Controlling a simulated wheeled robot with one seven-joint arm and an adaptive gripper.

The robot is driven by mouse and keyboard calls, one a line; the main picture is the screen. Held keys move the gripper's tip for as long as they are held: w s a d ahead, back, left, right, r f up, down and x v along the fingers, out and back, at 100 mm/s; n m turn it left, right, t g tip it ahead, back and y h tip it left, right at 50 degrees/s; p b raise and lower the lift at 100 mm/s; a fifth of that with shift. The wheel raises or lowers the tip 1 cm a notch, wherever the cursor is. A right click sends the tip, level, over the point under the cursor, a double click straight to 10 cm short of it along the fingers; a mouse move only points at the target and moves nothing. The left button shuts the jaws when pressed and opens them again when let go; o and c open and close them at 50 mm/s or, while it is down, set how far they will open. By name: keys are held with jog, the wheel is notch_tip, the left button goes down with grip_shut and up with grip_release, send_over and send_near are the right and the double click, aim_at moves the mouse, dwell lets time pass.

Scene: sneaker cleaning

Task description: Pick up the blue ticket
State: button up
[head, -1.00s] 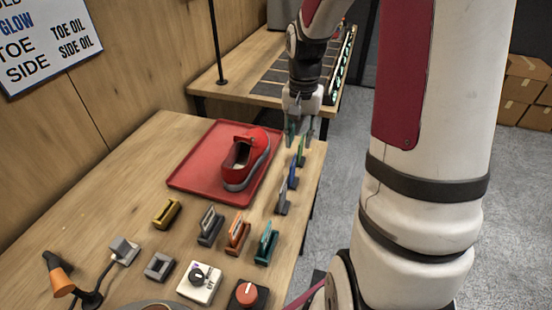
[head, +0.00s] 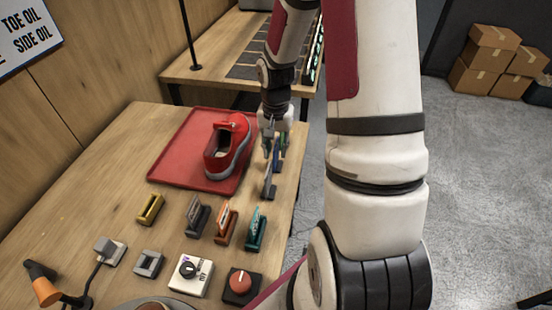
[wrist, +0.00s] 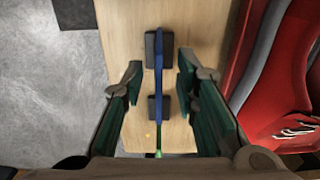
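The blue ticket (head: 277,158) stands upright in the row at the table's right edge. In the wrist view the blue ticket (wrist: 159,82) shows edge-on as a thin strip, between dark holder pieces (wrist: 151,48). My gripper (head: 273,147) is over the row. In the wrist view my gripper (wrist: 160,72) is open, with one green-padded finger on each side of the ticket and a visible gap on both sides. In the head view the fingers partly cover the ticket's upper part.
A grey ticket (head: 268,182) stands nearer in the row. Green (wrist: 158,154) shows at the lower edge of the wrist view. The red sneaker (head: 238,148) on its red tray (head: 180,155) lies close left. Several holders stand nearer, including a teal one (head: 256,229). Floor lies right.

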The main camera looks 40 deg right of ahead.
aim_at(277, 164)
jog(key=shift+s+f, duration=0.1)
jog(key=shift+f, duration=1.3)
grip_shut()
jog(key=shift+r, duration=0.15)
